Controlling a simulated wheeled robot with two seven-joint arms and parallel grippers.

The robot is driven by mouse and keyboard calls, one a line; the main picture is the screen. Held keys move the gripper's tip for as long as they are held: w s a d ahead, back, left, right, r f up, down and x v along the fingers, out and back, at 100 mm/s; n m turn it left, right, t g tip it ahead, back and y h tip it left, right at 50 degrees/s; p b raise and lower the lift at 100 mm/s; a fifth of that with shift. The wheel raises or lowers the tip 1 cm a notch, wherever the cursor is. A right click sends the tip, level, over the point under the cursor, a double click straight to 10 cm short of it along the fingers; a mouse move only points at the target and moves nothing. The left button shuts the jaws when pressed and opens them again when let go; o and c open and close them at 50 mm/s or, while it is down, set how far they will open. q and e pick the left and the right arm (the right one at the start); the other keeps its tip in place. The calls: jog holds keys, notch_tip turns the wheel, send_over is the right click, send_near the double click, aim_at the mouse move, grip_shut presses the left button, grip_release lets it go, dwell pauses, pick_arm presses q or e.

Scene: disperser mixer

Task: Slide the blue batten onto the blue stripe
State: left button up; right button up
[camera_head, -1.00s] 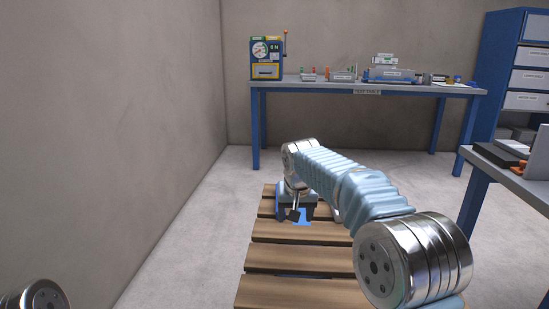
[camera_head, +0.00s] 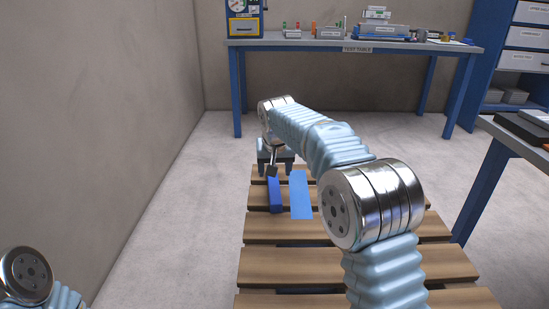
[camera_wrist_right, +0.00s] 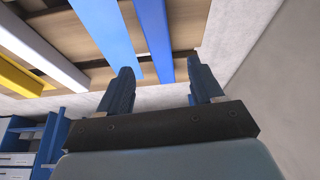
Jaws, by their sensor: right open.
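The blue batten (camera_head: 275,196) is a dark blue bar lying on the wooden pallet. The blue stripe (camera_head: 301,197) is a lighter, flat band just right of it, roughly parallel, with a narrow gap of wood between. My right gripper (camera_head: 272,168) is at the far end of the batten, its fingers partly hidden. In the right wrist view my open gripper (camera_wrist_right: 162,86) has one finger each side of the batten's end (camera_wrist_right: 154,35); contact cannot be told. The stripe (camera_wrist_right: 108,35) lies left of the batten there. My left gripper is out of view.
The pallet (camera_head: 300,262) has gaps between its slats. A yellow strip (camera_wrist_right: 20,78) and a pale blue-white strip (camera_wrist_right: 38,52) show in the wrist view. A test table (camera_head: 350,42) stands behind, another table (camera_head: 500,170) at right, a wall at left.

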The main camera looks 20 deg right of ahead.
aim_at(274, 184)
jog(key=x, duration=0.7)
jog(key=c, duration=1.2)
jog(key=shift+s+d+b, duration=0.25)
jog(key=shift+s+d, duration=0.15)
jog(key=shift+d, duration=0.85)
jog(key=shift+s+d+b, duration=0.2)
jog(key=shift+s+d, duration=0.15)
jog(key=shift+d, duration=0.9)
jog(key=shift+s+d+b, duration=0.25)
jog(key=shift+s+d, duration=0.15)
jog(key=shift+d, duration=0.85)
jog(key=o, duration=1.2)
